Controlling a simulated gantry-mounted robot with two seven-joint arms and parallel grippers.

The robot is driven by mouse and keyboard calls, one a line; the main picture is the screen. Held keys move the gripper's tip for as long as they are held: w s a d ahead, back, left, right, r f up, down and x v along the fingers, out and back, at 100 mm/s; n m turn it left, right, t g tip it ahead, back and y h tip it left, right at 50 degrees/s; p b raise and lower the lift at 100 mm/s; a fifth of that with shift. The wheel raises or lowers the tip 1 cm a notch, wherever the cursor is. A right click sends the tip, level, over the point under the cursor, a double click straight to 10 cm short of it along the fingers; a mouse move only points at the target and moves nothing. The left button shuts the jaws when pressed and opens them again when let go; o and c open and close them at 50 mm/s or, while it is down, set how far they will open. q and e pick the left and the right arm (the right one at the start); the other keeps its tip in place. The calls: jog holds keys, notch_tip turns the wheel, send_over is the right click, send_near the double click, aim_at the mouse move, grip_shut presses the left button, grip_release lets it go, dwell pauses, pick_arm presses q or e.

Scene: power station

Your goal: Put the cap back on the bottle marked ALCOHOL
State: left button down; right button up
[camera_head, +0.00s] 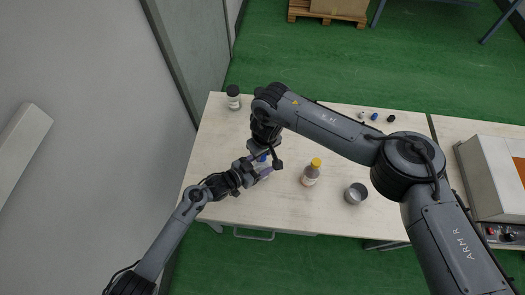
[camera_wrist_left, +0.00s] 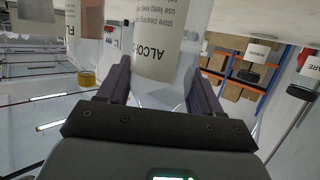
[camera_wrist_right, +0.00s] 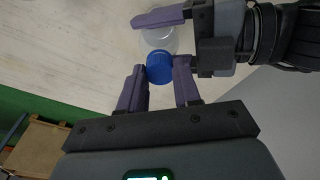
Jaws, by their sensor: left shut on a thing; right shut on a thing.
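The clear bottle marked ALCOHOL (camera_wrist_left: 160,50) fills the gap between the fingers of my left gripper (camera_head: 259,171), which is shut on it. The label appears upside down in the left wrist view. My right gripper (camera_wrist_right: 160,82) is shut on a blue cap (camera_wrist_right: 159,68). In the right wrist view the cap is in front of the clear bottle (camera_wrist_right: 158,38), overlapping its outline. In the head view the cap (camera_head: 262,157) is close to the bottle's top, partly hidden by my right gripper. I cannot tell whether the cap touches the neck.
A yellow-capped bottle (camera_head: 311,173) and a metal cup (camera_head: 355,193) stand to the right. A black-capped bottle (camera_head: 233,97) stands at the back left. Several small caps (camera_head: 374,117) lie at the back right. A boxy device (camera_head: 488,178) is on the neighbouring table. The table's left part is clear.

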jog(key=m, duration=0.5)
jog(key=shift+s+a+f+h, duration=0.1)
jog(key=shift+a+h, duration=0.05)
jog(key=shift+h, duration=0.15)
jog(key=m, duration=0.3)
jog(key=m+h, duration=0.1)
jog(key=m, duration=0.4)
jog(key=o, duration=1)
jog(key=shift+c, duration=0.4)
